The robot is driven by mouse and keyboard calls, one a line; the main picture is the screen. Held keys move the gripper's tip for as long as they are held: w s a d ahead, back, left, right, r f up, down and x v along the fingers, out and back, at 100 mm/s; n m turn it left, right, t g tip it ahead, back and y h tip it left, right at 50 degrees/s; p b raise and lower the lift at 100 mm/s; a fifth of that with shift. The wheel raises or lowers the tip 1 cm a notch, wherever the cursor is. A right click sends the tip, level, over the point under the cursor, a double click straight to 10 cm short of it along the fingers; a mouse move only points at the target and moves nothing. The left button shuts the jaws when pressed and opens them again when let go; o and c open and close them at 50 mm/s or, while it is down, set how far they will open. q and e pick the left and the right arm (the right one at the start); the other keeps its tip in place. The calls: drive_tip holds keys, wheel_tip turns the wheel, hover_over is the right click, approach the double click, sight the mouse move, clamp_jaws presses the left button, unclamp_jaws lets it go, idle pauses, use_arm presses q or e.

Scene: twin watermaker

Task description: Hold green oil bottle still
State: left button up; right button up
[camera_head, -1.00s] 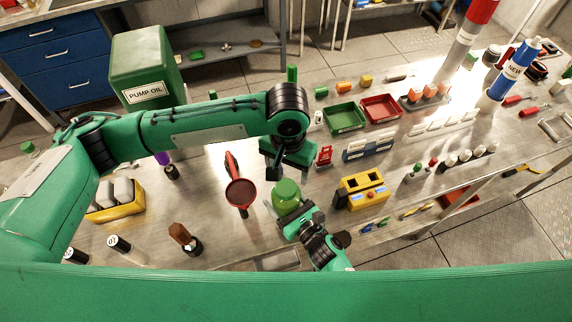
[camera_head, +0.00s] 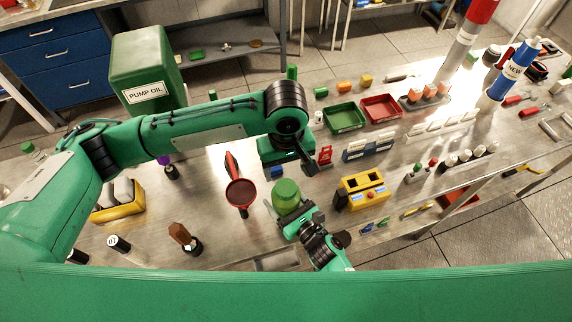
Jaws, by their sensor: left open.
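The green oil bottle (camera_head: 288,204), with a darker green round cap (camera_head: 286,188), stands near the front middle of the bench, seen from above. My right gripper (camera_head: 287,211) comes from the lower right and has its fingers around the bottle's body, one on each side. My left gripper (camera_head: 293,166) hangs just above and behind the bottle in the picture, apart from the cap. It is open and empty, with one dark finger showing at its right; the rest is partly hidden by its wrist.
A red round funnel-like tool (camera_head: 241,193) lies left of the bottle. A yellow box (camera_head: 364,191) stands to its right. Green (camera_head: 344,117) and red (camera_head: 381,108) trays sit behind. A brown-topped bottle (camera_head: 181,234) stands front left. The PUMP OIL canister (camera_head: 147,65) is at the back left.

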sight(286, 187)
use_arm(q)
drive_tip(key=shift+f, duration=4)
